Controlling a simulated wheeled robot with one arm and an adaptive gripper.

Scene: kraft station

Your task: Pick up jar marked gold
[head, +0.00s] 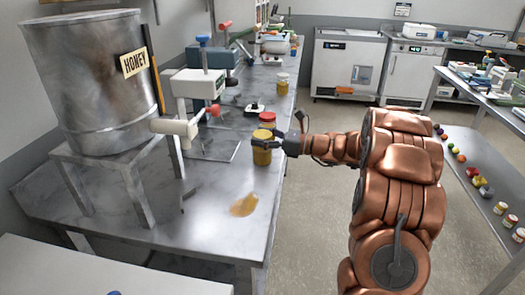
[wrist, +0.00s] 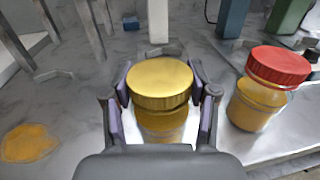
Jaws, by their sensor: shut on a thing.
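The jar with the gold lid (head: 262,146) stands upright at the right edge of the marble-look table, with amber contents. It also shows in the wrist view (wrist: 160,84), centred between the fingers. My gripper (head: 276,145) is shut on this jar, with a finger on each side of it; in the wrist view the gripper (wrist: 162,110) hides the jar's lower front. I cannot tell whether the jar's base touches the table. A red-lidded jar (wrist: 265,80) stands apart from it on the right in the wrist view and behind it in the head view (head: 267,119).
A honey drum (head: 95,90) on a metal stand fills the left. An amber spill (head: 243,205) lies on the table (head: 190,235) in front. A white press-like device (head: 195,85) stands behind. Another jar (head: 282,84) is farther back. Open floor lies right of the table.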

